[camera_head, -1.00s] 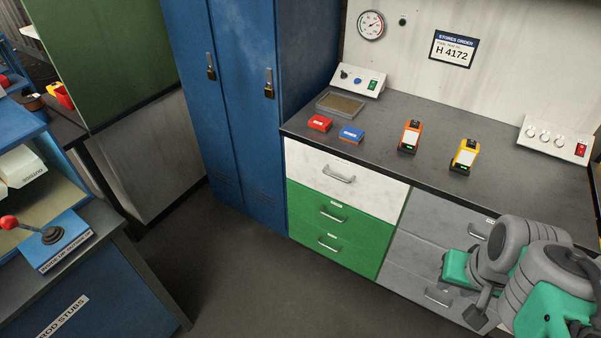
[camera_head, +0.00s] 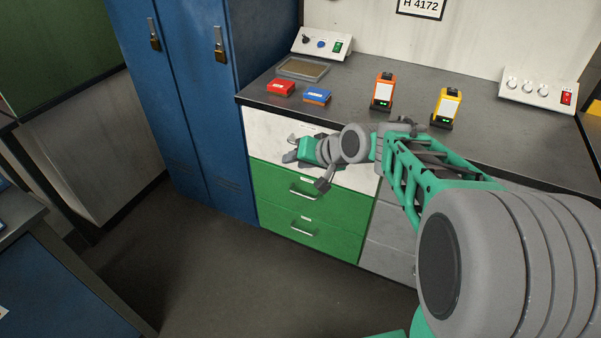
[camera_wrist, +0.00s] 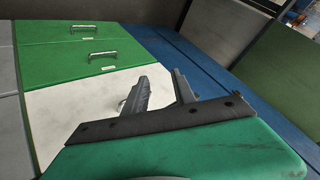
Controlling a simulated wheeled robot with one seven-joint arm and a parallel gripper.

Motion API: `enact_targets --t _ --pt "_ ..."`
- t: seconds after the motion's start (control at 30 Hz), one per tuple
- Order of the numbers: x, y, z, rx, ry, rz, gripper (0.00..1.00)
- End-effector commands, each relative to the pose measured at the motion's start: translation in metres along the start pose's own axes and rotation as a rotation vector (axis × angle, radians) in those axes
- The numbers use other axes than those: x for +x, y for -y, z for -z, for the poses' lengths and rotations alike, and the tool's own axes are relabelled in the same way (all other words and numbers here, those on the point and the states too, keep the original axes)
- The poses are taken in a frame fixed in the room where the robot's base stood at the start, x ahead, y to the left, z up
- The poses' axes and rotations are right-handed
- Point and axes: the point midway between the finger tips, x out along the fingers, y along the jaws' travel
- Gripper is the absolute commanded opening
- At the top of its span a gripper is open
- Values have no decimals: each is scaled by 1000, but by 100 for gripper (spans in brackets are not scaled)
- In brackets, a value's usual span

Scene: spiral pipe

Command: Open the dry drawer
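The drawer unit has a white drawer (camera_head: 262,127) on top and two green drawers below, the upper green drawer (camera_head: 275,184) and the lower green drawer (camera_head: 285,222). All look shut. Their labels are too small to read, so I cannot tell which is the dry drawer. My gripper (camera_head: 289,148) is in front of the white drawer, and my arm hides its handle in the head view. In the wrist view my gripper (camera_wrist: 160,78) has its two fingers apart with nothing between them, over the white front (camera_wrist: 75,110). A bit of handle seems to show beside the left finger.
Blue lockers (camera_head: 185,120) stand left of the drawers. Grey drawers (camera_head: 385,245) are to the right, partly behind my arm. The worktop (camera_head: 350,75) holds a red box (camera_head: 281,87), a blue box (camera_head: 317,95), and orange (camera_head: 383,92) and yellow (camera_head: 446,106) devices. The floor in front is clear.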

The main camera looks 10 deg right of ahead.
Motion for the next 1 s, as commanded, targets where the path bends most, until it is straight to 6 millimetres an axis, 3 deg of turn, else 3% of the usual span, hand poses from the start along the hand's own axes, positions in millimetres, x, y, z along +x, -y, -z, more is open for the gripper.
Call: enact_targets --t 0.03,0.13,0.23,0.4,0.57,1.0 --pt "52 -33 -8 78 -53 82 32" --pt "96 -62 12 244 -172 280 32" --pt "116 -96 30 411 -279 469 32" --pt "113 -132 49 584 -382 666 32" --pt "112 -134 59 620 -401 713 32" --pt "158 -100 96 618 -401 709 32"
